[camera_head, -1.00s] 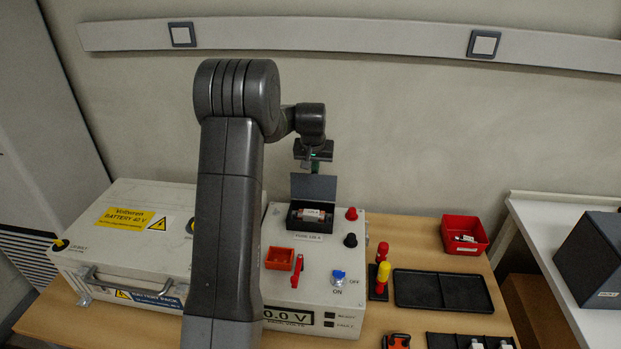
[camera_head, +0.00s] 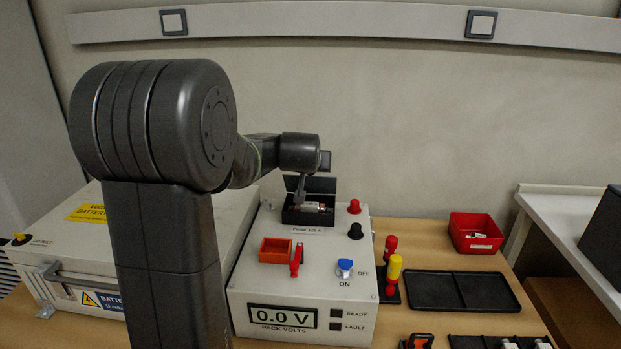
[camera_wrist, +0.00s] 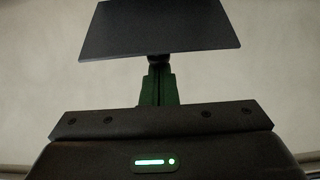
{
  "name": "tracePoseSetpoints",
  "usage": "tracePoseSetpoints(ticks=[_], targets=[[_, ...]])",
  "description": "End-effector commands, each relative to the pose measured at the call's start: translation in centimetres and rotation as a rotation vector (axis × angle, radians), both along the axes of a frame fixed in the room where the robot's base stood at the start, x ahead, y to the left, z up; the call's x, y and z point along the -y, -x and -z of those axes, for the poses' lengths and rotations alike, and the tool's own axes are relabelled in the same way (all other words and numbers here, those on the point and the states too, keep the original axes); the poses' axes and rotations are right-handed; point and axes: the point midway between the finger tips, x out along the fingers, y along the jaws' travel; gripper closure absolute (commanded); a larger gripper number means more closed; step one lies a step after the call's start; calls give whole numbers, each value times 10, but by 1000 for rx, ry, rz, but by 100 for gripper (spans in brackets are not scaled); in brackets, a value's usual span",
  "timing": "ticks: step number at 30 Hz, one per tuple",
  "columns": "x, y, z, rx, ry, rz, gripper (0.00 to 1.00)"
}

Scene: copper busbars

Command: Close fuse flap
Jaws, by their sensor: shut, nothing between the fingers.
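The fuse flap (camera_head: 322,185) is a dark plate standing raised behind the fuse holder (camera_head: 290,215) on the light box. The flap is open, and the pale fuse (camera_head: 312,207) shows in the holder below it. In the wrist view the flap (camera_wrist: 160,30) is a wide dark panel at the top. My gripper (camera_head: 301,190) points down at the left part of the flap and fuse holder and partly covers them. In the wrist view the closed fingers (camera_wrist: 158,82) end just below the panel's edge, by a small dark round part. I cannot tell whether they touch.
The box (camera_head: 250,290) also carries an orange tray (camera_head: 275,250), a red lever (camera_head: 296,262), a blue knob (camera_head: 345,266), and red (camera_head: 354,206) and black (camera_head: 356,231) terminals. Right of it are upright red and yellow tools (camera_head: 394,270), a black tray (camera_head: 462,291) and a red bin (camera_head: 475,232).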

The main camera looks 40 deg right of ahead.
Motion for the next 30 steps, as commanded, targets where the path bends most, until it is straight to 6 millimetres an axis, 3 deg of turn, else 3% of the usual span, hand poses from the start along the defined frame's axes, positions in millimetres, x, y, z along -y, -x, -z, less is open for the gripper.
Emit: tracePoseSetpoints(ticks=[1, 11, 30], targets=[[-3, 3, 10, 23, 19, 1, 100], [-19, 23, 19, 65, 54, 0, 100], [-42, 50, 58, 62, 51, 0, 100]])
